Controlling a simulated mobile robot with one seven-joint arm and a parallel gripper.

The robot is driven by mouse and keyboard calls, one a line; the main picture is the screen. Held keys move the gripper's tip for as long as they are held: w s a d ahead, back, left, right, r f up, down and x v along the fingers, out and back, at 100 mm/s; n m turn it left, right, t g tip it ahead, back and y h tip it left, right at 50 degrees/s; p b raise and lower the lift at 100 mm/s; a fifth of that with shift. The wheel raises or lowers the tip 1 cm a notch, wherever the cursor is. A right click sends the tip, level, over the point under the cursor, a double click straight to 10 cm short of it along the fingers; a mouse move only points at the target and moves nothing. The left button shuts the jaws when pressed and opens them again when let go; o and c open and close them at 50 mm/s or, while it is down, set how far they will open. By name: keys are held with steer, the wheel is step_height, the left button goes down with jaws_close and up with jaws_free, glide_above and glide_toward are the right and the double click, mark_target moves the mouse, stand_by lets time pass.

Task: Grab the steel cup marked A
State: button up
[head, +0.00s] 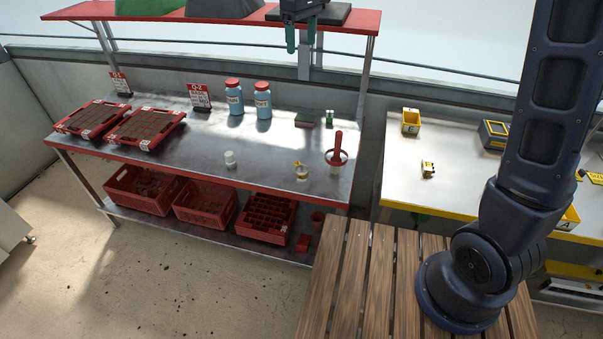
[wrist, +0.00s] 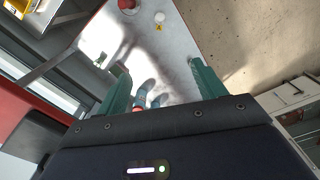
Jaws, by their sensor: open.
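A small pale steel-looking cup (head: 302,173) with a yellow tag stands on the metal bench near its front edge, left of a red-handled tool (head: 336,160). No letter on the tag is legible. A pale round item with a yellow tag, which looks like the same cup (wrist: 160,17), shows at the top of the wrist view. My gripper (head: 300,42) is at the top of the head view, high above the back of the bench and well away from the cup. In the wrist view its two green fingers (wrist: 161,78) are apart, with nothing held between them.
Two blue bottles with red caps (head: 263,105) stand at the back of the bench. Red seed trays (head: 145,128) lie on the left. A red shelf (head: 230,18) spans above. A second table (head: 390,190) is at right.

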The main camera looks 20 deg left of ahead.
glide_above(301, 170)
steer(key=s, duration=0.2)
step_height(301, 170, down, 37)
step_height(301, 170, down, 5)
steer(key=shift+f, duration=0.15)
steer(key=shift+w+d+f, duration=0.1)
steer(key=shift+d+f, duration=0.05)
steer(key=shift+f, duration=1.25)
steer(key=shift+d+f, duration=0.15)
steer(key=shift+f, duration=1.2)
steer(key=c, duration=1.1)
